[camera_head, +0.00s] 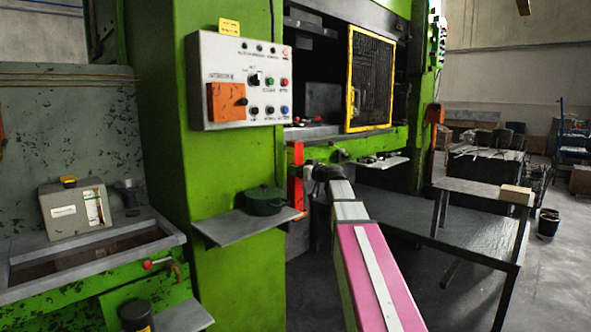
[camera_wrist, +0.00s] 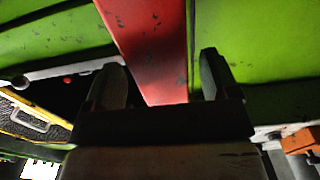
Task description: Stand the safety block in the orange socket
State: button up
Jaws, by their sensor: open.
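A red upright bar with worn paint, which looks like the safety block (camera_head: 296,170), stands against the green press frame, below and right of the control panel. In the wrist view the red bar (camera_wrist: 150,45) fills the gap between my fingers, running up out of the picture. My gripper (camera_head: 311,172) is at the bar's right side, about mid-height, and it is open. Its two dark fingers (camera_wrist: 161,78) show either side of the bar. I cannot tell whether they touch it.
A grey shelf (camera_head: 235,227) with a dark green pot (camera_head: 264,201) juts out left of the bar. The control panel (camera_head: 240,82) hangs above it. A yellow-framed mesh guard (camera_head: 371,79) is up right.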

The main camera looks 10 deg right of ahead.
jog(key=v, duration=0.9)
